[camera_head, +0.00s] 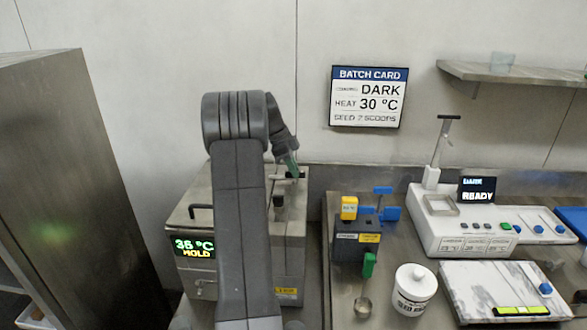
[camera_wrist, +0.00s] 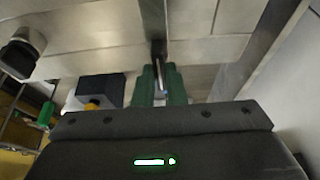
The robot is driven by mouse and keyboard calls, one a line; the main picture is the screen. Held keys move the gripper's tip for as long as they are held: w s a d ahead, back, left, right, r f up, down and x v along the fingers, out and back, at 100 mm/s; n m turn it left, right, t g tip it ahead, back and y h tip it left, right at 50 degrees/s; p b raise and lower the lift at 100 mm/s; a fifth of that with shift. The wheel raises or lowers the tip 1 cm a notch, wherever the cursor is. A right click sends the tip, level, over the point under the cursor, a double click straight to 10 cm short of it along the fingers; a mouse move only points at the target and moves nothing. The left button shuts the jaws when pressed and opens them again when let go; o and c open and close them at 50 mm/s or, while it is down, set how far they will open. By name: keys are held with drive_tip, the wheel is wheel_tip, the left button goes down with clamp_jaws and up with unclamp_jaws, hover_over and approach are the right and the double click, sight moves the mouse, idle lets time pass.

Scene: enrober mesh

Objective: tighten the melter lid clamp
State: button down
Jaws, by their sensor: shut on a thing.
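My gripper (camera_head: 291,166), with green fingers, is at the melter's back right top, at a small dark bar that looks like the lid clamp handle (camera_head: 302,175). In the wrist view my gripper (camera_wrist: 163,72) has its green fingers close together on a thin metal bar, the clamp handle (camera_wrist: 158,50). The rest of the clamp is hidden.
A black knob (camera_head: 278,202) stands up from the melter near my gripper. A dark lid handle (camera_head: 200,210) is at left. A batch card (camera_head: 367,97) reads DARK, 30 °C. The right bench holds a scoop holder (camera_head: 347,248), a white tub (camera_head: 412,290) and a machine reading READY (camera_head: 430,230).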

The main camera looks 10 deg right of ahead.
sight(277, 177)
drive_tip(key=c, duration=1.5)
unclamp_jaws()
drive_tip(key=v, duration=1.4)
drive_tip(key=shift+d, duration=0.1)
drive_tip(key=x, duration=1.4)
